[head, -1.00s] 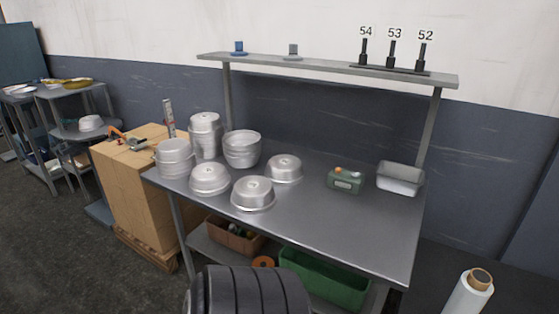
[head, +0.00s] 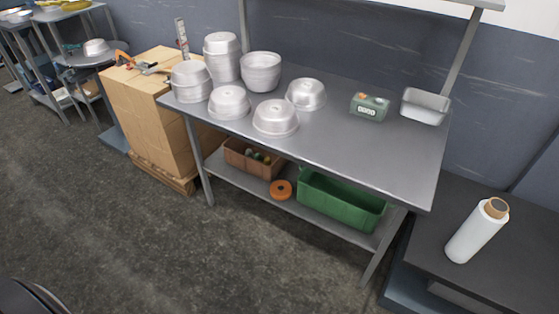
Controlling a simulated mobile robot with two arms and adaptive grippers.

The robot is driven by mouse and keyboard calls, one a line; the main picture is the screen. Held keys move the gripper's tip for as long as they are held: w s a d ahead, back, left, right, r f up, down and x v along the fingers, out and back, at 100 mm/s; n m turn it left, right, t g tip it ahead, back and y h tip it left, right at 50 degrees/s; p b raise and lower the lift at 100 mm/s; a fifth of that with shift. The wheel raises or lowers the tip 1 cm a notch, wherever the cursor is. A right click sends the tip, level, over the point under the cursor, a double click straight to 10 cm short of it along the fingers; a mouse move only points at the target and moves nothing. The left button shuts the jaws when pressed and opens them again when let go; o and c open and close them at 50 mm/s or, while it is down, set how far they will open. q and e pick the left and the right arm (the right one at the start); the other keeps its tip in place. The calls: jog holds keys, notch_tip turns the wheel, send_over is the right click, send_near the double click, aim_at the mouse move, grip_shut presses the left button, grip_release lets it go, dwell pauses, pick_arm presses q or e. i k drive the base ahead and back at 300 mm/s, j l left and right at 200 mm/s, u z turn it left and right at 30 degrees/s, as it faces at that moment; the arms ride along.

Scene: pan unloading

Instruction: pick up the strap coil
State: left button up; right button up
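An orange ring-shaped coil (head: 281,190), which looks like the strap coil, is on the lower shelf (head: 234,177) of the steel table in the head view. It sits near the shelf's front edge, between a brown box (head: 237,161) and a green bin (head: 312,205). Its dark centre hole shows, and nothing covers its front. Neither of my grippers is in view. A dark rounded shape is cut off at the bottom left corner; I cannot tell what it is.
The steel tabletop (head: 372,155) above holds several metal pans and a green box (head: 369,107). Cartons on a pallet (head: 165,174) stand to the left. A white film roll (head: 477,231) stands on a dark surface at right. The floor (head: 190,250) in front is clear.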

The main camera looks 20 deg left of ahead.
aim_at(281, 190)
jog(key=u, duration=0.65)
jog(key=j+z, duration=0.3)
jog(key=i+j+z, duration=0.1)
jog(key=z, duration=0.2)
jog(key=i+j+z, duration=0.15)
jog(key=j+z, duration=0.15)
jog(key=j, duration=0.9)
jog(key=j+z, duration=0.25)
jog(key=j, duration=0.95)
jog(key=i, duration=0.1)
